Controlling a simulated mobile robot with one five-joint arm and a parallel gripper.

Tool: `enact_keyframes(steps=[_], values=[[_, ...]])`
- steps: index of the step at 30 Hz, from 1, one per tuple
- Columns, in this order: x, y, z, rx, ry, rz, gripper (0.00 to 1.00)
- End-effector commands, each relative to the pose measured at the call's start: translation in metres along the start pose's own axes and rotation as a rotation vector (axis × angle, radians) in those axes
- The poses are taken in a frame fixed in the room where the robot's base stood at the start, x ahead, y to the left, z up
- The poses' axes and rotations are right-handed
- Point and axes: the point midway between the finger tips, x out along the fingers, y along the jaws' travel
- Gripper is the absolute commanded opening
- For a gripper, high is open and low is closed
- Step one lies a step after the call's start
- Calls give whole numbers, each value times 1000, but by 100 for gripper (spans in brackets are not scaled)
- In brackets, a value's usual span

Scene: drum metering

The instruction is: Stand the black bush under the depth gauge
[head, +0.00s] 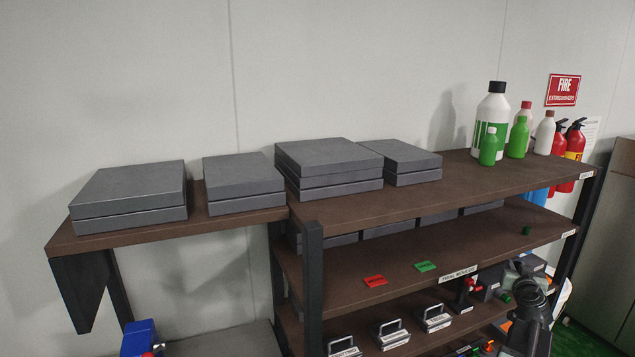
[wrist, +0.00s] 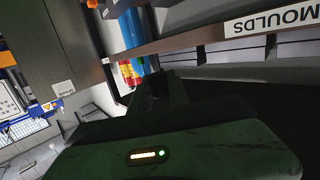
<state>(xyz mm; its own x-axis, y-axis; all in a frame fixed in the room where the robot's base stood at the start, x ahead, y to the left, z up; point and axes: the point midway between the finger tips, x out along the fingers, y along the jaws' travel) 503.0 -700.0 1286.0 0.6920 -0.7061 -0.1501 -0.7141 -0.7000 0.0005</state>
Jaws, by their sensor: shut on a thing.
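My gripper (head: 518,272) is at the lower right in the head view, in front of the middle shelf's right part. It is small there and its jaws are hard to make out. In the wrist view my gripper (wrist: 163,88) is shut on a dark piece that blends with the jaws; it looks like the black bush, but its outline is not clear. A small dark upright device with red parts (head: 467,287) stands left of my gripper; I cannot tell if it is the depth gauge.
A dark brown shelf unit (head: 420,203) carries grey boxes (head: 325,160) and bottles (head: 491,115) on top. Handled blocks (head: 393,335) stand lower. Fire extinguishers (head: 575,140) hang at right.

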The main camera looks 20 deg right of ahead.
Motion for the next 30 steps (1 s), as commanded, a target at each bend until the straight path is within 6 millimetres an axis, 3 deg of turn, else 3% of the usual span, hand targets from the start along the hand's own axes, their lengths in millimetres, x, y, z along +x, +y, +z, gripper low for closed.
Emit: enact_keyframes(steps=[1,6,9,30], values=[[4,0,26,0,0,0,0],[13,0,83,0,0,0,0],[15,0,102,0,0,0,0],[15,1,102,0,0,2,0]])
